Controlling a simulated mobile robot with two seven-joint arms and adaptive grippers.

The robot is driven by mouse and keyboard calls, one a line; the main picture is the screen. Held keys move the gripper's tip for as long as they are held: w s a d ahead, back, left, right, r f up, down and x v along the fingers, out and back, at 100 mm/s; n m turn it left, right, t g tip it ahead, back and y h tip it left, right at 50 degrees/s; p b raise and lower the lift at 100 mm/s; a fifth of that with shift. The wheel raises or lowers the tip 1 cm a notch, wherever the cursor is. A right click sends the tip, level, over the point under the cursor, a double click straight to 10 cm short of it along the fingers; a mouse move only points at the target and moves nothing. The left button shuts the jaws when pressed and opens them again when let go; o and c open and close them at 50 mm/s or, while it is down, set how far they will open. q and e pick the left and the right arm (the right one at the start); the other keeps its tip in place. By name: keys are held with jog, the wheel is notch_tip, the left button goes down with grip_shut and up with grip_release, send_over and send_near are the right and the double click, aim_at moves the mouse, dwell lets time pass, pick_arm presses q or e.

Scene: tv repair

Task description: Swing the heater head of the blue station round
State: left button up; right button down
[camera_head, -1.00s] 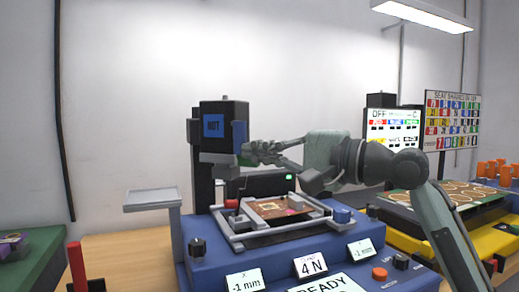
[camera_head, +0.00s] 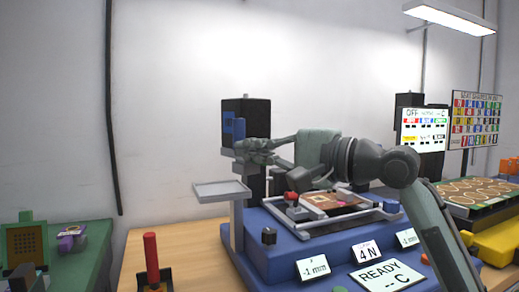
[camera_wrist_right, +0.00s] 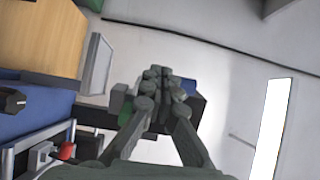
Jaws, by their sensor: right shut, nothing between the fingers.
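The blue station (camera_head: 285,258) stands on the wooden table. Its black heater head (camera_head: 258,114) is high on a column at the rear left, with a blue label on its left part and an upright blue bar (camera_head: 240,129) in front. My right gripper (camera_head: 243,147) is shut and empty, its fingers at the lower part of the blue bar; I cannot tell whether they touch. In the right wrist view the shut fingers (camera_wrist_right: 158,74) cover much of the dark head (camera_wrist_right: 190,109). A brown board (camera_head: 340,204) lies in the station's frame, beneath my arm. My left gripper is out of view.
A grey side tray (camera_head: 222,190) stands on a post left of the head. A red-handled tool (camera_head: 151,256) is upright at the front left. A green bench (camera_head: 78,262) is at far left, a yellow station (camera_head: 488,245) at right.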

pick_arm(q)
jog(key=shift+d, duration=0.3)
pick_arm(e)
jog(key=w+a+m+t+h, duration=0.1)
jog(key=a+t, duration=0.1)
jog(key=a, duration=0.8)
jog(key=shift+a+m, duration=0.2)
jog(key=shift+m, duration=0.1)
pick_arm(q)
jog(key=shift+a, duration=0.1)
pick_arm(e)
jog(key=shift+d, duration=0.1)
